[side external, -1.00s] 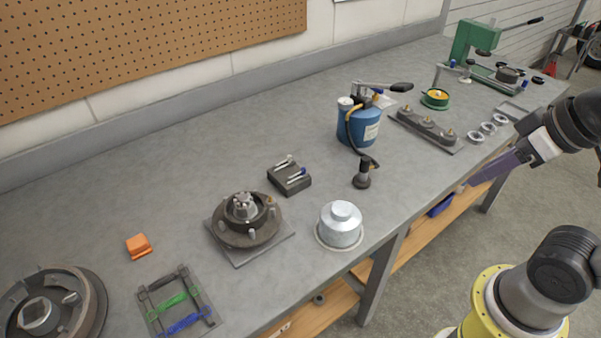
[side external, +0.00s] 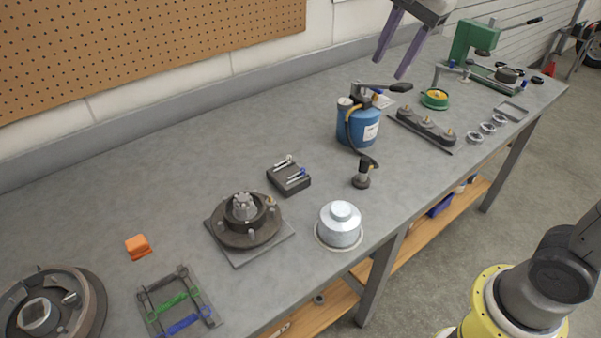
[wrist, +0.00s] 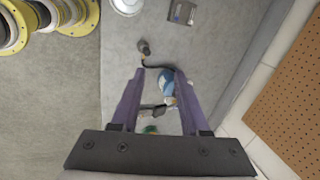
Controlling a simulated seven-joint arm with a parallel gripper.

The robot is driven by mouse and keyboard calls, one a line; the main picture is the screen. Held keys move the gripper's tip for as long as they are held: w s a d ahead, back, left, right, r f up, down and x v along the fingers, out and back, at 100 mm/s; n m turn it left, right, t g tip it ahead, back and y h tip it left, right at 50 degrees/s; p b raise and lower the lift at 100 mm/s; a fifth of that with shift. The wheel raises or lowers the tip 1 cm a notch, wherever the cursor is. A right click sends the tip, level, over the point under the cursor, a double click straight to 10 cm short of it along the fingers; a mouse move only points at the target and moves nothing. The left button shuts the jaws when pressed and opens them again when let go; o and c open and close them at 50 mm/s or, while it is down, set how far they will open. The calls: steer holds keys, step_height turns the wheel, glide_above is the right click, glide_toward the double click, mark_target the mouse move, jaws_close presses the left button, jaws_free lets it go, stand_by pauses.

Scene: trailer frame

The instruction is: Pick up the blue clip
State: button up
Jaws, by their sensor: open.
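A small blue clip (side external: 297,175) lies on a dark block (side external: 292,186), beside a pale clip (side external: 284,161), in the middle of the bench in the side view. In the wrist view the block (wrist: 182,12) is at the top edge, and its clips are too small to tell apart. My gripper (side external: 388,69) has two purple fingers, held apart and empty. It is raised above the bench, at the top of the side view, well away from the block. In the wrist view, my gripper (wrist: 159,73) points toward the area around the blue bottle.
The blue bottle (side external: 358,128) and a small black tool (side external: 364,172) stand right of the block. A hub (side external: 246,221) and silver canister (side external: 340,226) stand nearer the front. Bench space left of the block is clear.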

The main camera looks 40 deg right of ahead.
steer(key=w+a+f+m+g, duration=0.25)
steer(key=w+f, duration=0.25)
steer(key=w, duration=0.5)
steer(key=g, duration=0.1)
glide_above(301, 168)
step_height(301, 168, down, 19)
steer(key=shift+n, duration=0.35)
steer(key=shift+f, duration=2.95)
jaws_close()
